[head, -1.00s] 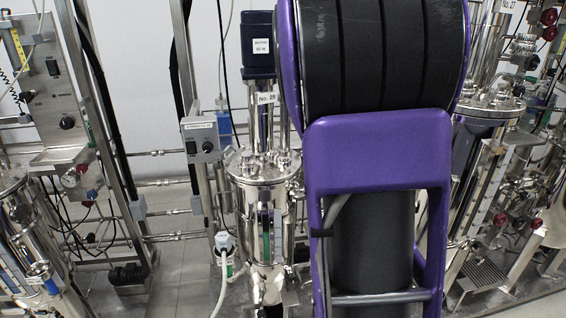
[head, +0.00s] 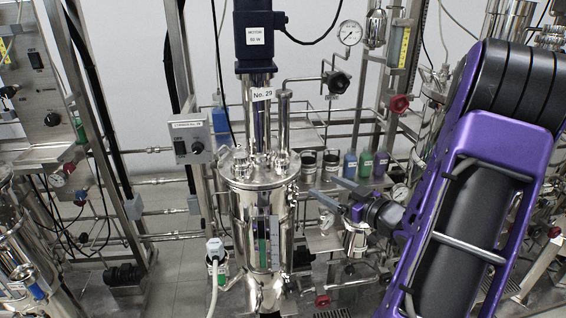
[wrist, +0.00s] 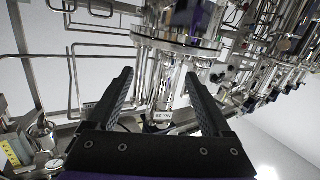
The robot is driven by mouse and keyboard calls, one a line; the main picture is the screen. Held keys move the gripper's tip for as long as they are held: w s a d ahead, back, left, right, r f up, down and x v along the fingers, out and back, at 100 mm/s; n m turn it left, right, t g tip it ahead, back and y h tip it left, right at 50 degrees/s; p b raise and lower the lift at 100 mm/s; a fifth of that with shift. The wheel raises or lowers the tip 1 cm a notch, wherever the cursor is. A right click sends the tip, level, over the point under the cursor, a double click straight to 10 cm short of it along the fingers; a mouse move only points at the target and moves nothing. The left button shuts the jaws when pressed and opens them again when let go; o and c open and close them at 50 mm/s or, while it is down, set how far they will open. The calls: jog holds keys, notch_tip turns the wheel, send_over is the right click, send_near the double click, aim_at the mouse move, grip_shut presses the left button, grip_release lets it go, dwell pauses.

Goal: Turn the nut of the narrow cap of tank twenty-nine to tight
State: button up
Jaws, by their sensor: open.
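Tank twenty-nine (head: 240,205) is an upright polished steel vessel near the middle of the head view. Its label "No. 29" (head: 262,94) sits on the column above the lid. The lid (head: 262,180) carries several small fittings, and I cannot tell which is the narrow cap or see its nut clearly. My gripper (head: 335,193) is to the right of the tank, below lid height, with its fingers pointing left towards it. In the wrist view my gripper (wrist: 158,78) is open and empty. A steel vessel (wrist: 165,88) shows beyond and between the fingers, apart from them.
A dark motor (head: 254,40) stands above the tank. A grey control box (head: 190,138) is at its left. Behind are a pressure gauge (head: 350,32), pipes and several bottles (head: 365,164) on a shelf. A white hose (head: 213,280) hangs at lower left.

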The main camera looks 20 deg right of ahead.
aim_at(287, 168)
jog(key=shift+t+y, duration=0.4)
jog(key=shift+y, duration=0.2)
jog(key=x, duration=0.5)
jog(key=a+b+x, duration=0.1)
jog(key=x, duration=0.4)
jog(key=a+x, duration=0.1)
jog(key=x, duration=0.5)
jog(key=shift+s+r, duration=0.25)
jog(key=shift+s, duration=0.1)
grip_shut()
jog(key=shift+m+b, duration=0.3)
jog(key=shift+b, duration=0.05)
